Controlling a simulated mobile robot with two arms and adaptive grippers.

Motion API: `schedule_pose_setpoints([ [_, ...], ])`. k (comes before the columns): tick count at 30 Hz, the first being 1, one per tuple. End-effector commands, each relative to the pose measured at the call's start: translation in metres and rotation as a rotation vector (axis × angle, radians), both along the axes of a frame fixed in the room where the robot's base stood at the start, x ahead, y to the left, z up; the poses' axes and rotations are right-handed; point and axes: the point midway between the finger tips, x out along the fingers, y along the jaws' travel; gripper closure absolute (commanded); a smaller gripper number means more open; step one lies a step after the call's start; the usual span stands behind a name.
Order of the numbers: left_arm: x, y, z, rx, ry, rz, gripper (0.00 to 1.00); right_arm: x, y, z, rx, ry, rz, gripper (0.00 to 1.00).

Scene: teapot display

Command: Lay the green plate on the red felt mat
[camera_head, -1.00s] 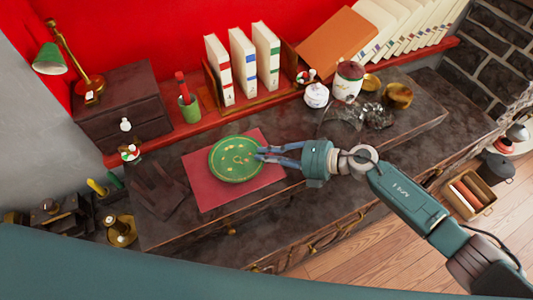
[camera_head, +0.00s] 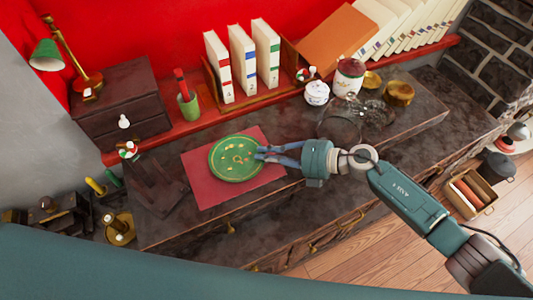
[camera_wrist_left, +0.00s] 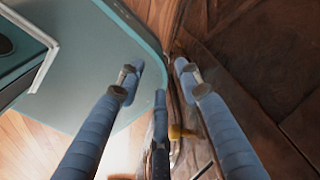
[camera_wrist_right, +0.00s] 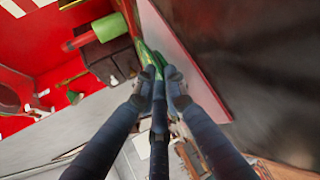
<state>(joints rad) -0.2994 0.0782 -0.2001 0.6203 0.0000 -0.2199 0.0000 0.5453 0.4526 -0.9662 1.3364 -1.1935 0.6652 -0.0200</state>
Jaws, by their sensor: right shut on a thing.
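The green plate (camera_head: 236,158) with gold marks is over the red felt mat (camera_head: 210,194) in the head view. Whether it touches the mat or is just above it, I cannot tell. My right gripper (camera_head: 262,154) is shut on the plate's right rim. In the right wrist view the fingers (camera_wrist_right: 155,80) close on the green plate (camera_wrist_right: 147,57), seen nearly edge-on, with the mat (camera_wrist_right: 180,55) beside it. My left gripper (camera_wrist_left: 158,75) shows only in the left wrist view; its fingers are apart with nothing between them.
The mat lies on a dark bench top (camera_head: 395,140). A dark drawer box (camera_head: 122,100), a green cup (camera_head: 189,106) and upright books (camera_head: 243,60) stand behind. A white jar (camera_head: 317,93) and a lidded pot (camera_head: 348,78) are at back right. Small brass items (camera_head: 118,228) are at left.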

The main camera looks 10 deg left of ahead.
Motion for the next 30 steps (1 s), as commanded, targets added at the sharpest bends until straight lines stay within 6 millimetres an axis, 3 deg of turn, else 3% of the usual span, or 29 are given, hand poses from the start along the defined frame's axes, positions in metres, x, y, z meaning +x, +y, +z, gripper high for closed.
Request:
schedule_pose_setpoints([
  [21, -0.001, 0.001, -0.009, 0.001, 0.002, -0.001, 0.65, -0.004, -0.002, -0.019, -0.013, 0.009, 0.003, 1.00],
  [22, -0.001, 0.001, -0.009, 0.001, 0.002, -0.001, 0.65, -0.004, -0.002, -0.019, -0.013, 0.009, 0.003, 0.84],
  [24, -0.001, 0.002, -0.009, 0.002, 0.002, -0.001, 0.65, -0.004, -0.002, -0.019, -0.013, 0.009, 0.003, 0.70],
  [30, -0.001, 0.002, -0.009, 0.002, 0.002, -0.001, 0.65, -0.005, -0.002, -0.019, -0.014, 0.009, 0.004, 0.68],
])
